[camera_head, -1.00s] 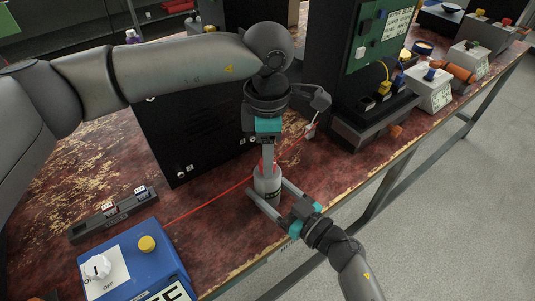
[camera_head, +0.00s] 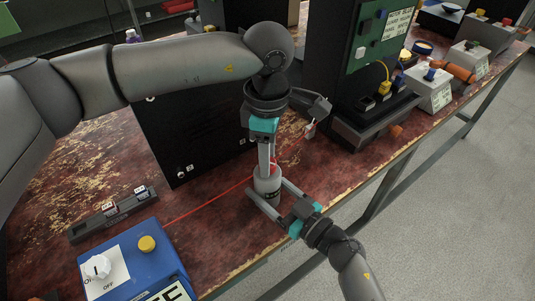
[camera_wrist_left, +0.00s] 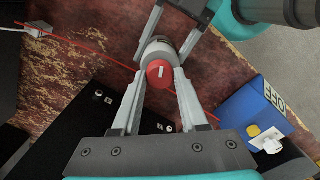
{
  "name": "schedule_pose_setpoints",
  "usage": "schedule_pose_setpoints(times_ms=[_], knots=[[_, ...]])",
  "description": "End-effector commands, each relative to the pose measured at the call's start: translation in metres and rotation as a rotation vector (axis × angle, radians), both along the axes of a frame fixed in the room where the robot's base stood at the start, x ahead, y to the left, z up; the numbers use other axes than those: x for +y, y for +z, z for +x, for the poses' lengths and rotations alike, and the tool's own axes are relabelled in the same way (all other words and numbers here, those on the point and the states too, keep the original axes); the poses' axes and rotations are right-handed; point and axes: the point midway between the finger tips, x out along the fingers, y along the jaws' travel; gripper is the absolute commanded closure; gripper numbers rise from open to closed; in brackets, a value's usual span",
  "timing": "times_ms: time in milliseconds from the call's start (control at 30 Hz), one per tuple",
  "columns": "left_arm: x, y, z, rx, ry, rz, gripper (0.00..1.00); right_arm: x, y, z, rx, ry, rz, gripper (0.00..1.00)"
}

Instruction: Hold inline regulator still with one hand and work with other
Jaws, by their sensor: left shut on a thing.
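The inline regulator (camera_head: 268,191) is a pale grey upright cylinder near the table's front edge. Its round red knob (camera_wrist_left: 160,73) faces up in the left wrist view. My left gripper (camera_head: 267,170) comes down from above and is shut on the red knob, one finger on each side. My right gripper (camera_head: 268,188) reaches in from the lower right. Its two fingers lie on opposite sides of the regulator's body and appear to be closed on it. The fingers hide part of the body and knob.
A thin red line (camera_head: 210,204) runs across the table past the regulator. A blue switch box (camera_head: 146,262) stands front left, with a dark strip (camera_head: 113,215) behind it. A black panel (camera_head: 175,150) stands behind. A grey device (camera_head: 370,128) is at right.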

Motion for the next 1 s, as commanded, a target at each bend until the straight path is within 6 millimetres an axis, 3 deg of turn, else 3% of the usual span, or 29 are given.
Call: schedule_pose_setpoints(times_ms=[33,300,633,767,1000], knots=[[-0.001,0.001,0.0,-0.001,-0.001,-0.002,0.56,0.0,-0.001,0.0,0.001,0.0,-0.001,0.93],[0.0,0.0,0.0,0.0,0.0,-0.001,0.26,0.0,-0.001,0.0,0.001,0.0,-0.001,0.93],[-0.001,0.005,0.0,-0.002,0.001,-0.001,0.26,0.0,-0.001,0.0,0.001,0.0,-0.001,0.93],[0.0,0.024,0.001,-0.004,0.001,-0.002,0.26,0.0,-0.001,0.0,0.001,0.0,-0.001,0.93],[-0.001,0.076,0.001,-0.005,0.0,-0.002,0.26,0.0,-0.001,0.0,0.001,0.0,-0.001,0.93]])
